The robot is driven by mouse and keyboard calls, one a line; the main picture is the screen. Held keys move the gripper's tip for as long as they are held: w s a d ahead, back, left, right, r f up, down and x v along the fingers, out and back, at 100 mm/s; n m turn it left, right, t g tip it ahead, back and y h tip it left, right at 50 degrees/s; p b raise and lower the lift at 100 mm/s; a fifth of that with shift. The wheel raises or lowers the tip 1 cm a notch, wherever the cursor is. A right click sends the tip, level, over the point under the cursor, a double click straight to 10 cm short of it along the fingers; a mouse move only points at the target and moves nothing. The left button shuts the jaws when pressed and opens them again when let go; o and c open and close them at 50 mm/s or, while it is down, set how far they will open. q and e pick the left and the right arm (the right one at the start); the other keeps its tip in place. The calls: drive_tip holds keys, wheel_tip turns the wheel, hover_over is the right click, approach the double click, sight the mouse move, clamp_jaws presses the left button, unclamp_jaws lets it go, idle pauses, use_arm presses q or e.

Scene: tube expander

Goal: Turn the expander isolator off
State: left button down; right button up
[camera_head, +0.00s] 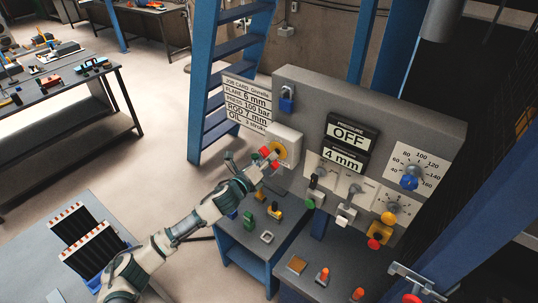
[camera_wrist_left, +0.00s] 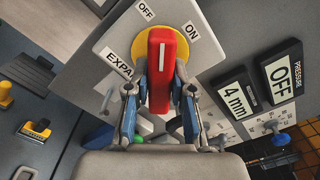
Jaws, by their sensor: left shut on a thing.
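The expander isolator is a red handle (camera_wrist_left: 162,62) on a yellow disc (camera_wrist_left: 137,44), set on a white plate (camera_wrist_left: 115,42) marked OFF and ON. In the head view the yellow disc (camera_head: 281,152) shows on the panel's left side. The handle's white line points between the OFF and ON marks in the wrist view. My left gripper (camera_head: 268,158) is at the handle. In the wrist view its fingers (camera_wrist_left: 160,92) are shut on the handle, one on each side. Part of the plate's lettering is hidden. My right gripper is not in view.
A bench (camera_head: 247,243) with small parts is below. A blue ladder (camera_head: 211,93) stands behind.

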use_arm(q)
drive_tip(key=n+p, duration=0.2)
drive_tip(key=n, duration=0.2)
drive_tip(key=shift+a+n+p, duration=0.1)
drive_tip(key=shift+n+p, duration=0.2)
drive_tip(key=shift+p, duration=0.05)
drive_tip(key=shift+f+n+p, duration=0.15)
drive_tip(key=shift+n+p, duration=0.75)
drive_tip(key=shift+n, duration=0.8)
drive_tip(key=shift+f, duration=0.1)
drive_tip(key=c, duration=1)
unclamp_jaws()
drive_tip(key=shift+w, duration=0.1)
drive_tip(key=shift+a, duration=0.2)
drive_tip(key=v, duration=1.1)
drive_tip(key=shift+s+a, duration=0.25)
drive_tip(key=shift+s, duration=0.05)
